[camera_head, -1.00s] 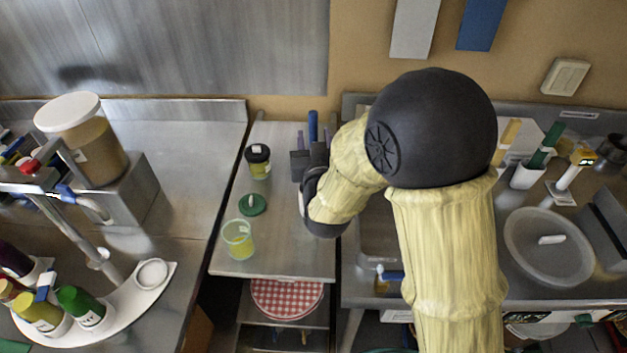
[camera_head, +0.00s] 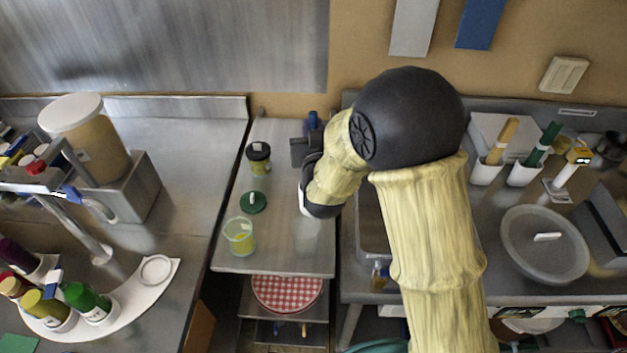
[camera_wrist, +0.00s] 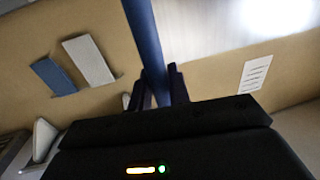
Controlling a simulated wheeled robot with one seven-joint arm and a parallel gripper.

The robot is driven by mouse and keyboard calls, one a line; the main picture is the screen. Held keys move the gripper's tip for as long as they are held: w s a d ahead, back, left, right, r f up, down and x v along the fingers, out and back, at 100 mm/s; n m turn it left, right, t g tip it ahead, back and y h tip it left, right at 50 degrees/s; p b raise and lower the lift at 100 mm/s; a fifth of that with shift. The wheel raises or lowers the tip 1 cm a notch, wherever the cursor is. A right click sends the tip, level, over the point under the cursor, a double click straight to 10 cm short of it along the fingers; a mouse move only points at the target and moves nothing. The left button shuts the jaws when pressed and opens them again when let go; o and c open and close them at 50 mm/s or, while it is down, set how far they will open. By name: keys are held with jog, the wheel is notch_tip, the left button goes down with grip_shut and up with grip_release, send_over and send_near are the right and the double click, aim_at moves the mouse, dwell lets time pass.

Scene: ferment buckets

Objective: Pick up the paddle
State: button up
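A long blue bar, likely the paddle's handle (camera_wrist: 153,45), runs from the top edge of the wrist view down between my two dark fingers. My gripper (camera_wrist: 159,82) has a finger on each side of it, very close. I cannot tell whether both fingers press on it. In the head view, a short piece of the blue handle (camera_head: 313,119) shows beside my gripper (camera_head: 303,148), above the back of the narrow steel table (camera_head: 285,262). The paddle's lower end is not clearly visible.
On the narrow table stand a dark-lidded jar (camera_head: 259,158), a green lid (camera_head: 253,202) and a clear cup (camera_head: 239,236) with yellow contents. A red checked cloth (camera_head: 287,293) lies on the shelf below. The right counter holds a round grey lid (camera_head: 545,258) and handled tools in white holders.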

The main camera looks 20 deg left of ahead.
grip_shut()
jog(key=shift+r, duration=0.15)
notch_tip(320, 180, up, 18)
jog(key=b, duration=0.1)
jog(key=shift+b, duration=0.4)
